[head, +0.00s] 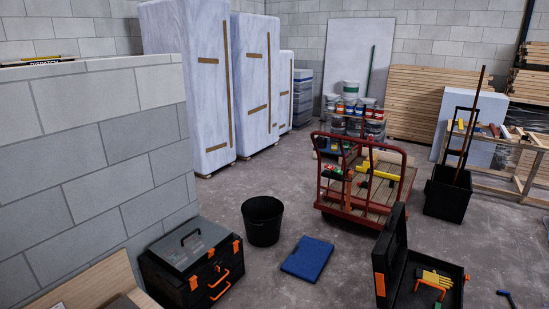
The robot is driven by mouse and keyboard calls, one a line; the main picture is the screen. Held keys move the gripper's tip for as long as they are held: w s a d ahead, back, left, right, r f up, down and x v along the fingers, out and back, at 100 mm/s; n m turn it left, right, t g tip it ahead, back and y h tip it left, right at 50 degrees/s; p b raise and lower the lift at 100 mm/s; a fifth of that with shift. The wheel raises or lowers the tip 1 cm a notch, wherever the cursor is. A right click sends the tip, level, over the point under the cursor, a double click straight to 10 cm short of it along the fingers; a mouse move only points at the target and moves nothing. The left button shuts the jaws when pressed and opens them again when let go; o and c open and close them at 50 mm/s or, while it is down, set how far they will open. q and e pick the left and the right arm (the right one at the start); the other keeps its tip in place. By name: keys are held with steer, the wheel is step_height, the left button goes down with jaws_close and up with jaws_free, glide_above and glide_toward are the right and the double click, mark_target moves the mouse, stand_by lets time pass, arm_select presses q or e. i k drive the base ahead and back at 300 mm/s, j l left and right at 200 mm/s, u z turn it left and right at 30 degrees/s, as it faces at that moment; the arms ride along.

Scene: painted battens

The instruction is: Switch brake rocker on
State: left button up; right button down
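I cannot make out a brake rocker in the head view. A red-framed platform cart (322,190) with a wooden deck stands right of the middle, carrying several tools and a yellow item; no rocker can be told on it at this size. Neither of my grippers is in view.
A block wall (100,140) fills the left. An open black case (384,277) lies front right. A black bin (447,194) stands behind it. Open floor lies left of the cart.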

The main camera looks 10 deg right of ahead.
mark_target(328, 166)
steer(key=i+l, duration=0.15)
steer(key=i, duration=0.45)
steer(key=i+l, duration=0.2)
steer(key=i, duration=0.4)
steer(key=i+l, duration=0.15)
steer(key=i, duration=0.45)
steer(key=i+l+u, duration=0.7)
steer(key=i+l, duration=0.1)
steer(key=i, duration=0.1)
